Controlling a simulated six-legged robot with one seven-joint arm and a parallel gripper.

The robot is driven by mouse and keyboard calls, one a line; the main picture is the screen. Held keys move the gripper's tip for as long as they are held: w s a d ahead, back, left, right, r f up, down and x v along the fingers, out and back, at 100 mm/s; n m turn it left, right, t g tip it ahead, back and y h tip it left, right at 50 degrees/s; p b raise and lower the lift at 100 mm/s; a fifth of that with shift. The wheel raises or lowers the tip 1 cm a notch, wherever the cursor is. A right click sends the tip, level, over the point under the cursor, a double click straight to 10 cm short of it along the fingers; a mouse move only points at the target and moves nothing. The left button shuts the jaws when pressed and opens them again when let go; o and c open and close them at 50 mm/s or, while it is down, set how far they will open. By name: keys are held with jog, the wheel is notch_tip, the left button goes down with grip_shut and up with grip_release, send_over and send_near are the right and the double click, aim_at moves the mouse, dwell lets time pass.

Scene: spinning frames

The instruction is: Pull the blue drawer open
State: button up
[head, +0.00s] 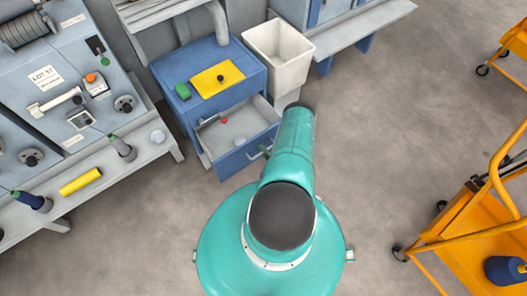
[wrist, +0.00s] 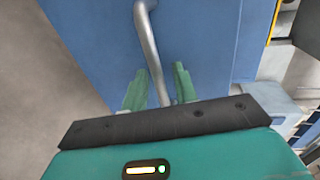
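The blue drawer (head: 240,157) stands pulled out of the blue cabinet (head: 228,62) in the head view, with its grey inside showing. A small red item and a pale round item lie in it. In the wrist view the blue drawer front (wrist: 90,35) fills much of the picture, with a grey bar handle (wrist: 149,40) on it. My gripper (wrist: 157,85) has its two green fingers on either side of the handle, with narrow gaps showing. It looks open around the bar. In the head view my arm hides most of the gripper.
A grey machine bench (head: 75,190) is at left and an orange cart (head: 470,225) at right. The floor between is clear.

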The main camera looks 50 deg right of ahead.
jog(key=v, duration=1.3)
jog(key=shift+s+a, duration=0.2)
jog(key=shift+s, duration=0.15)
